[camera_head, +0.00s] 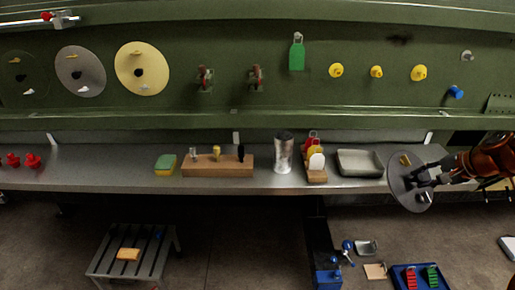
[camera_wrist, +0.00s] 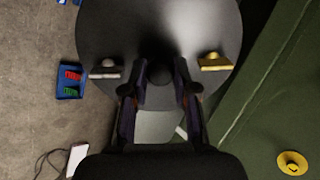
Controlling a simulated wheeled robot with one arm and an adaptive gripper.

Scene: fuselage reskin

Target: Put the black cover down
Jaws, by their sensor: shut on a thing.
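The black cover (camera_head: 402,168) is a round dark disc at the right in the head view. It is tilted and held off the green fuselage wall, in front of the bench's right part. My gripper (camera_head: 424,178) is shut on its middle. In the wrist view the cover (camera_wrist: 160,25) fills the top, with a white clip (camera_wrist: 105,69) at left and a yellow clip (camera_wrist: 214,62) at right. My gripper's fingers (camera_wrist: 160,78) sit on both sides of its dark central knob, partly hiding it.
The long grey bench (camera_head: 110,170) carries a grey tray (camera_head: 360,163), a metal cylinder (camera_head: 284,153), a wooden block with tools (camera_head: 215,166) and a sponge (camera_head: 165,165). Its left stretch is mostly clear. A slatted stool (camera_head: 112,253) and a blue tray (camera_head: 398,270) stand lower. Several discs hang on the wall (camera_head: 220,40).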

